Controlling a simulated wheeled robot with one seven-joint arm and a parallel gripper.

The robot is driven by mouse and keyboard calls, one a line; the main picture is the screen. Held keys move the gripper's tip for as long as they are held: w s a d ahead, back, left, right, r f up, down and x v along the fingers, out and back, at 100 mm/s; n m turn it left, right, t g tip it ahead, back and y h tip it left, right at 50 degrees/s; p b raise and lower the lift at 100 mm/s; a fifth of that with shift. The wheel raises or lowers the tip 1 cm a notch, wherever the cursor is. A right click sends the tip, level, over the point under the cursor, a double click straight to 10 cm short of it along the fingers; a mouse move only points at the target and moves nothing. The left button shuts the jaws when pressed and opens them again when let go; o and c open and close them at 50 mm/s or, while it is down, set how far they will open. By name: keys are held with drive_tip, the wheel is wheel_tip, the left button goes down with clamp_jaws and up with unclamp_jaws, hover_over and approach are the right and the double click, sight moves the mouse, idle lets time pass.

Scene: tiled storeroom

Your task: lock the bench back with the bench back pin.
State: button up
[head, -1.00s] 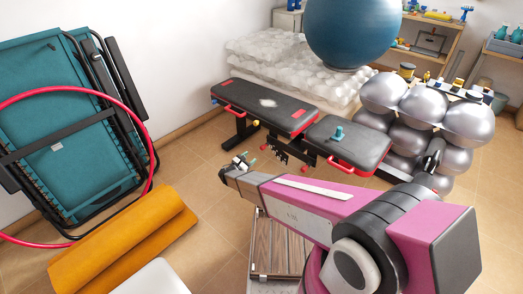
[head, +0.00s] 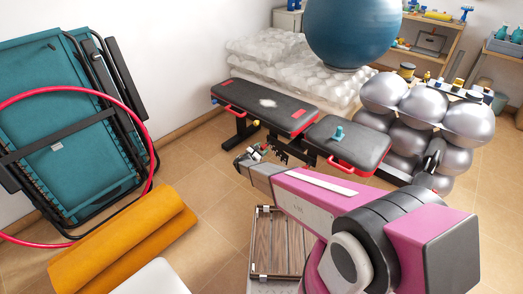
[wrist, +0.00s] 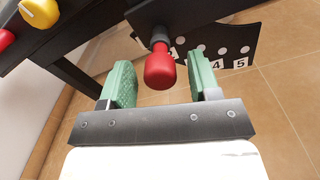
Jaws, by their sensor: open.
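The bench back (head: 262,103) is a long black pad with red trim. It lies nearly flat on the bench frame, beside the shorter seat pad (head: 345,143). In the wrist view a red knob on a grey shaft, which looks like the bench back pin (wrist: 160,72), sticks out from the dark frame. Behind it is a black plate (wrist: 236,44) with holes and numbers; 4 and 5 are readable. My gripper (wrist: 161,80) is open, with one green finger on each side of the red knob and gaps showing. In the head view my gripper (head: 257,152) is beside the bench.
A yellow knob (wrist: 40,12) and another red knob (wrist: 4,40) show at the wrist view's left. Silver balls (head: 468,125) stack right of the bench. An orange roll (head: 125,247) lies front left.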

clamp_jaws()
drive_tip(key=shift+s+a, duration=0.25)
drive_tip(key=shift+s, duration=0.2)
unclamp_jaws()
drive_tip(key=shift+s+a, duration=0.1)
drive_tip(key=v, duration=1)
drive_tip(key=shift+s+a, duration=0.2)
